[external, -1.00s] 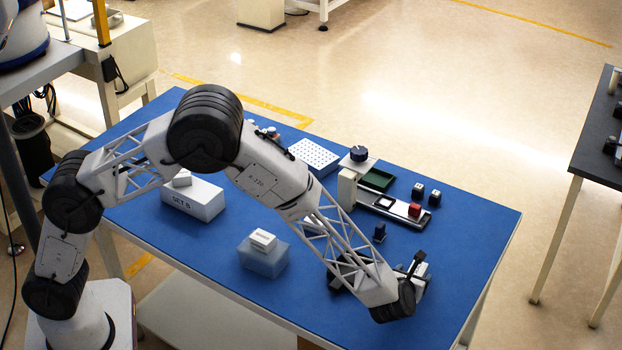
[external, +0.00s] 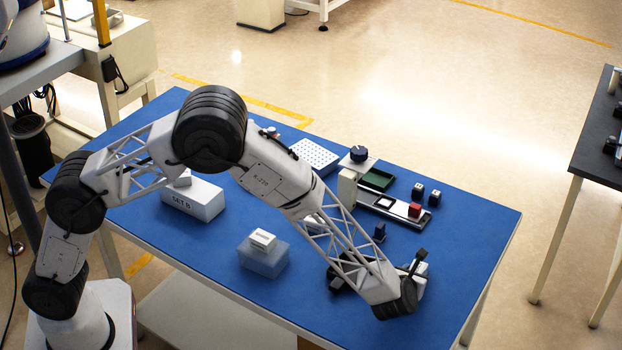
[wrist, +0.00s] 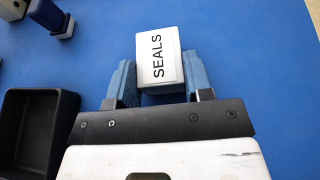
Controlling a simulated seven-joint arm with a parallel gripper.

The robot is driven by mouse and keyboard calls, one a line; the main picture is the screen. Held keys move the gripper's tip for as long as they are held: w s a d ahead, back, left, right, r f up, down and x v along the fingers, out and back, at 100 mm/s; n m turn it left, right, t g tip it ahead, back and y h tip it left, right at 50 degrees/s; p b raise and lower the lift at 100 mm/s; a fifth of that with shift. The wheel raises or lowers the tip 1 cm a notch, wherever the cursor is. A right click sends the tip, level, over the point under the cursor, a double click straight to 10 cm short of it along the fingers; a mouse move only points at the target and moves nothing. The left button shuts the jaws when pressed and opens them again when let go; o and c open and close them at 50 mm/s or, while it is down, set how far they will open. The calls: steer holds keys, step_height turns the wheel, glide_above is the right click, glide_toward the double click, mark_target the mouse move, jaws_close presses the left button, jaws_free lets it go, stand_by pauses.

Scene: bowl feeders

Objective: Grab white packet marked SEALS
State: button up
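The white packet marked SEALS (wrist: 160,58) lies between the two blue fingers of my gripper (wrist: 160,78) in the wrist view. Its lettering runs lengthwise and its top faces the camera. A finger stands along each side of it, with little or no gap visible. I cannot tell whether the fingers press on it or whether it is off the table. In the external view my gripper (external: 418,275) is low over the table's front right part, largely hidden by my wrist, and the packet cannot be made out clearly.
A black open box (wrist: 38,130) is left of my gripper. A small dark blue piece (external: 379,231) stands behind it. A white box (external: 193,200) and a translucent box with a white block (external: 262,239) stand to the left. Blue table (wrist: 265,70) is clear to the right.

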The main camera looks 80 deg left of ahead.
mark_target(418, 268)
steer(key=c, duration=0.3)
steer(key=shift+c, duration=0.2)
steer(key=shift+r, duration=0.15)
steer(key=shift+r, duration=1.4)
steer(key=shift+s+r, duration=0.2)
steer(key=shift+r, duration=0.1)
steer(key=s, duration=0.5)
steer(key=s+r, duration=0.1)
steer(key=s, duration=0.9)
steer(key=shift+s+a+r, duration=0.15)
steer(key=shift+s+a, duration=0.15)
steer(key=shift+a, duration=0.1)
